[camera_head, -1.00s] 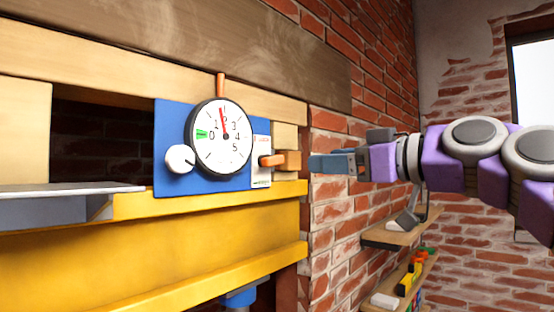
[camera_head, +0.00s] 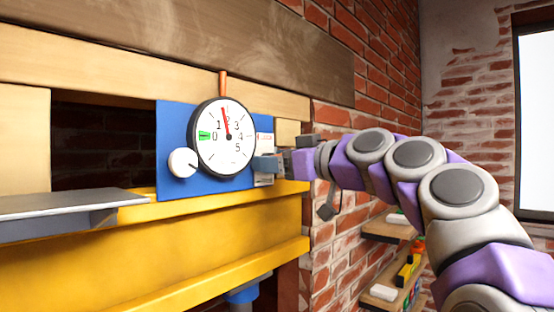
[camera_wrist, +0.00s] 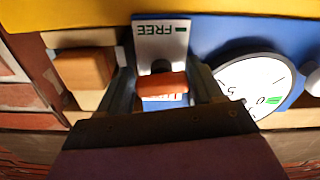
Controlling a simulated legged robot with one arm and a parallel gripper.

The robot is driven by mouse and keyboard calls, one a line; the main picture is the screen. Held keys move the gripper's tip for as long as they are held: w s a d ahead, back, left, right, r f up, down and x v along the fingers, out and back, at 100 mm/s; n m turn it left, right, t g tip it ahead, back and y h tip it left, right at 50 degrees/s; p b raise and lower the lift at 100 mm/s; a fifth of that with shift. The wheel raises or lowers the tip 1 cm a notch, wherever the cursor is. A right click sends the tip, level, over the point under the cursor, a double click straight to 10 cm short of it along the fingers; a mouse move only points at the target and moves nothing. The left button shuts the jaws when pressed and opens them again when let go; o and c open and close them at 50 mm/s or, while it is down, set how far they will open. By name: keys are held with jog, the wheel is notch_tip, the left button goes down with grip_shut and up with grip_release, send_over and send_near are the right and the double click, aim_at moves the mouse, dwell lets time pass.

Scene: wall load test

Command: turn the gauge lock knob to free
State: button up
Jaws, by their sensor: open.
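The gauge lock knob (camera_wrist: 162,85) is an orange bar on a dark round hub. It sits on a white label plate (camera_wrist: 160,38) whose word FREE appears upside down beside a green mark in the wrist view. In the head view my gripper (camera_head: 266,164) is in front of the label plate (camera_head: 264,140) and hides the knob.
The round gauge (camera_head: 227,138) and a white knob (camera_head: 182,162) are on the blue panel (camera_head: 172,120), left of my gripper. A wooden block (camera_wrist: 85,68) is beside the plate. A yellow beam (camera_head: 160,255) runs below. Shelves (camera_head: 392,228) hang on the brick wall.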

jog(key=shift+a, duration=0.1)
jog(key=shift+c, duration=0.6)
jog(key=c, duration=0.6)
jog(key=shift+w+a+f+m, duration=0.1)
jog(key=shift+f+m, duration=0.05)
jog(key=shift+m, duration=0.95)
jog(key=o, duration=0.7)
jog(key=b+v, duration=0.3)
jog(key=v, duration=1.4)
jog(key=shift+d+b, duration=0.35)
jog(key=shift+d, duration=0.05)
